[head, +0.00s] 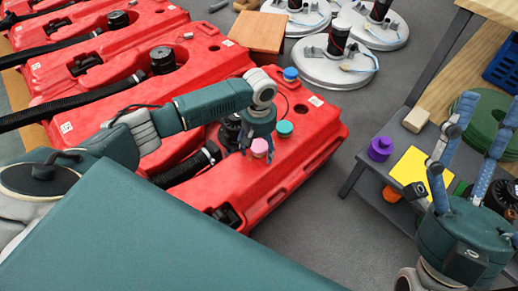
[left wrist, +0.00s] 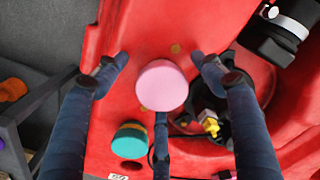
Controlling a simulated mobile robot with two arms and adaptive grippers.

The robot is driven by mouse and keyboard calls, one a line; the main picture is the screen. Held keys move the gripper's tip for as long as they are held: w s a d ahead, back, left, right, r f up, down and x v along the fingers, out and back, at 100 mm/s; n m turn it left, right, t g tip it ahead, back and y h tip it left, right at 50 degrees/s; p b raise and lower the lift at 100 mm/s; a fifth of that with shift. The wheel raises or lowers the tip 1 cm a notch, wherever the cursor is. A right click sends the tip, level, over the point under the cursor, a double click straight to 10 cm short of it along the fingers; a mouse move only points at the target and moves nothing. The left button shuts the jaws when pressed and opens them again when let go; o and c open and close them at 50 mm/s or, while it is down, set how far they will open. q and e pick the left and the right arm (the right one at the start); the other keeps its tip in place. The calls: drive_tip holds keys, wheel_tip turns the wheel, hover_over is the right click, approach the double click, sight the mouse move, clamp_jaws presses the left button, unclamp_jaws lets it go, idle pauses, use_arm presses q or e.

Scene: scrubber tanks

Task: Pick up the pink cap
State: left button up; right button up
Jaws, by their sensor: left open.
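The pink cap (head: 259,147) sits on the top of the nearest red tank (head: 300,150). In the left wrist view the pink cap (left wrist: 162,85) shows as a round pink disc. My left gripper (head: 258,152) is open above the tank, with its fingers around the cap. In the left wrist view, the left gripper's fingers (left wrist: 160,75) stand to either side of the cap and below it, with gaps at both sides. Whether the lower finger touches the cap I cannot tell. My right gripper (head: 485,110) is at the right, its fingers spread and empty.
A teal cap (head: 284,128) is close beside the pink one, and a blue cap (head: 290,74) is farther back. A black hose fitting (left wrist: 280,40) lies near the left gripper. A side table holds a purple cap (head: 380,148) and a yellow sheet (head: 410,168).

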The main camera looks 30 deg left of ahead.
use_arm(q)
drive_tip(key=shift+c, duration=0.3)
drive_tip(key=c, duration=1)
drive_tip(key=shift+r, duration=0.15)
